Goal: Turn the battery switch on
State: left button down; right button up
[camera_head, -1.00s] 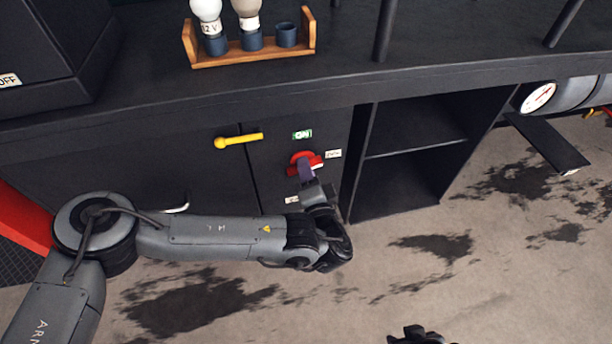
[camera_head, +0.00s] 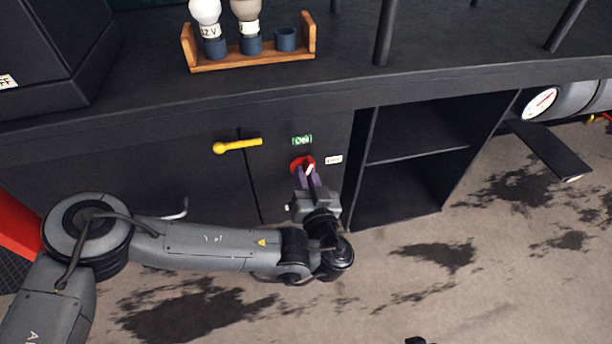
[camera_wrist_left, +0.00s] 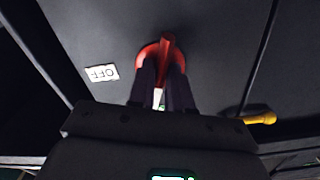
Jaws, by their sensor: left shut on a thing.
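The battery switch is a red rotary switch (camera_head: 301,162) on the dark cabinet front, with a green ON label (camera_head: 302,140) above it and a white label (camera_head: 334,159) to its right. In the left wrist view, the switch (camera_wrist_left: 165,48) shows its red handle upright between the fingers, with an upside-down OFF label (camera_wrist_left: 101,73) to the left. My left gripper (camera_head: 309,178) is shut on the switch handle; its fingers (camera_wrist_left: 162,85) hide part of it. A small dark piece at the bottom edge (camera_head: 415,341) may be my right gripper; its jaws do not show.
A yellow handle (camera_head: 238,146) sits on the panel left of the switch. A wooden rack (camera_head: 255,62) with bulbs stands on the counter above. Open shelves (camera_head: 415,140) lie to the right, and a gauge (camera_head: 540,103) stands further right.

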pick_arm(q)
jog(key=shift+n, duration=1.9)
jog(key=c, duration=1.1)
grip_release()
jog(key=shift+c, duration=0.2)
jog(key=p+v, duration=0.6)
jog(key=v, duration=0.4)
jog(key=shift+s, duration=0.35)
